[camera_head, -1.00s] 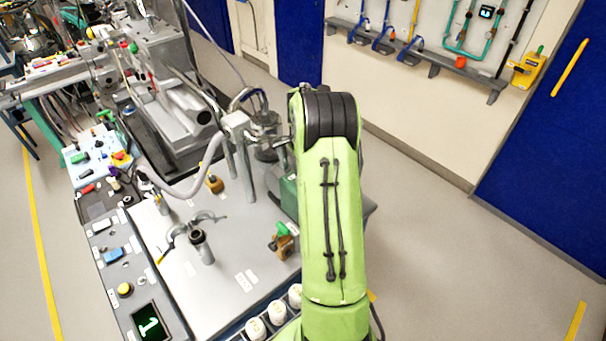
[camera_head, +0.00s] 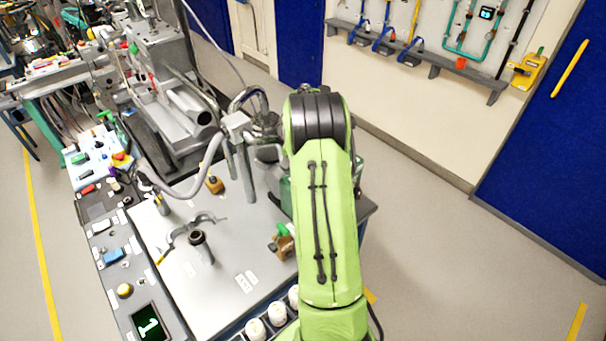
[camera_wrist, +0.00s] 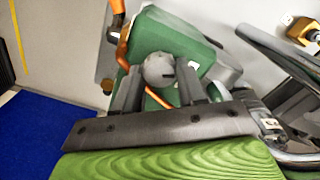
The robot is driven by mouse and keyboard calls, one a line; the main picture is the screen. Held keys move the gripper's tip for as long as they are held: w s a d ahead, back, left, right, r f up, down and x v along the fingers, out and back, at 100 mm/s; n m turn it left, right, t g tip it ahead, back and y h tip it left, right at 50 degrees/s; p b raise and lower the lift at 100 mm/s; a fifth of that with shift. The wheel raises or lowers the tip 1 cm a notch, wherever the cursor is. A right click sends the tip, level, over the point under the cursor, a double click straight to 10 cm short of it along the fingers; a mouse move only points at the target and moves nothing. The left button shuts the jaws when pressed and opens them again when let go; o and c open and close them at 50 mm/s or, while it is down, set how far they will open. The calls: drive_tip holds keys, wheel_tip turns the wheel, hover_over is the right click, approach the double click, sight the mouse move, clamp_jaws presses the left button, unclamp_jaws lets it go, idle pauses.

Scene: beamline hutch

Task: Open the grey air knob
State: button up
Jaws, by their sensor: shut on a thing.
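The grey air knob (camera_wrist: 158,68) is a round grey ball shape in the upper middle of the wrist view. It sits in front of a dark green housing (camera_wrist: 165,38). My gripper (camera_wrist: 160,82) has its two dark fingers on either side of the knob and is shut on it. In the head view my green arm hides the knob and the gripper. Only part of a green body (camera_head: 287,190) shows there, left of the arm.
An orange pipe (camera_wrist: 119,22) stands left of the housing, and a metal tube (camera_wrist: 275,52) runs at the right. In the head view a grey bench (camera_head: 215,285) holds a small green-handled valve (camera_head: 283,240) near my arm. The floor to the right is open.

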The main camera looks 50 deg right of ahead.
drive_tip(key=shift+n, duration=0.5)
drive_tip(key=shift+r, duration=0.1)
drive_tip(key=o, duration=1)
drive_tip(key=shift+o, duration=0.2)
wheel_tip(320, 180, up, 16)
drive_tip(key=p, duration=0.1)
drive_tip(key=shift+f, duration=0.2)
